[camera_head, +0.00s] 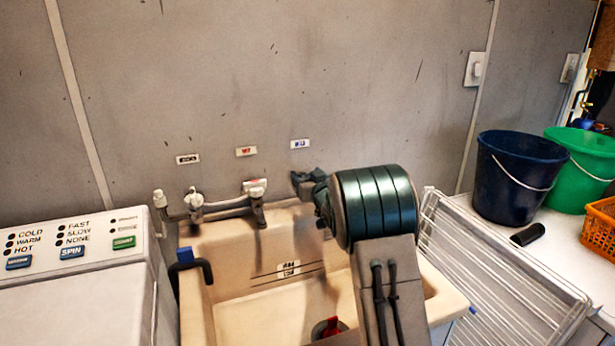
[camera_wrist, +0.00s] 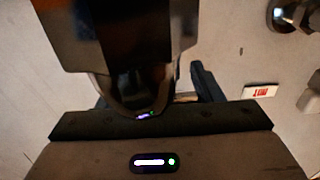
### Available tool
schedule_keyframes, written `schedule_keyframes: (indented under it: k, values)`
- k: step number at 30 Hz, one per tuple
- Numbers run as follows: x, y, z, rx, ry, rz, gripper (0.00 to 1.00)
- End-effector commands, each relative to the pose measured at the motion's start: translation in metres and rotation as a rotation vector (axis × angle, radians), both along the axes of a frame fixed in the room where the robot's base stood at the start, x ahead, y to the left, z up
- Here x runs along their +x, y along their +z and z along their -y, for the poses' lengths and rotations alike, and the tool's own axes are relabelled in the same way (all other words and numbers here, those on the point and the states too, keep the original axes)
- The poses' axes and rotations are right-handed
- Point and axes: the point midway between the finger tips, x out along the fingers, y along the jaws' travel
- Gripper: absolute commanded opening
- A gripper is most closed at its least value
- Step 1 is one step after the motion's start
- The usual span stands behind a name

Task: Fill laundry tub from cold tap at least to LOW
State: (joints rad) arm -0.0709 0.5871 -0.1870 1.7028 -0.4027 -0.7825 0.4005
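The cream laundry tub (camera_head: 235,312) stands at the centre, with two dark level lines and small white labels (camera_head: 288,268) on its back wall, too small to read. A red plug (camera_head: 328,327) shows at the bottom; I see no water or stream. Above the back rim are a left tap (camera_head: 194,203) and a middle fitting with a spout (camera_head: 256,200). Black, red (camera_head: 246,151) and blue (camera_head: 299,144) labels are on the wall. My gripper (camera_head: 303,183) is just below the blue label, hiding what is there; its finger opening and any contact are unclear.
A white washer (camera_head: 75,290) stands left, with a dark hose (camera_head: 192,266) over the tub's left rim. Right are a white wire rack (camera_head: 500,275), a navy bucket (camera_head: 515,180), a green bucket (camera_head: 585,165) and an orange basket (camera_head: 600,230). My arm crosses the tub's right side.

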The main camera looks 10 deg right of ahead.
Motion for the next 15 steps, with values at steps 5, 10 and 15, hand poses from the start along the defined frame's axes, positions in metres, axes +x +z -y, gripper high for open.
schedule_keyframes:
  k: [5, 10, 15]
  values:
    - [-0.0002, 0.0002, 0.0002, 0.0, 0.004, 0.0, 0.37]
    - [-0.0002, 0.0006, 0.0004, 0.0, 0.035, 0.0, 0.37]
    - [-0.0008, 0.0014, -0.0004, 0.001, 0.113, -0.001, 0.37]
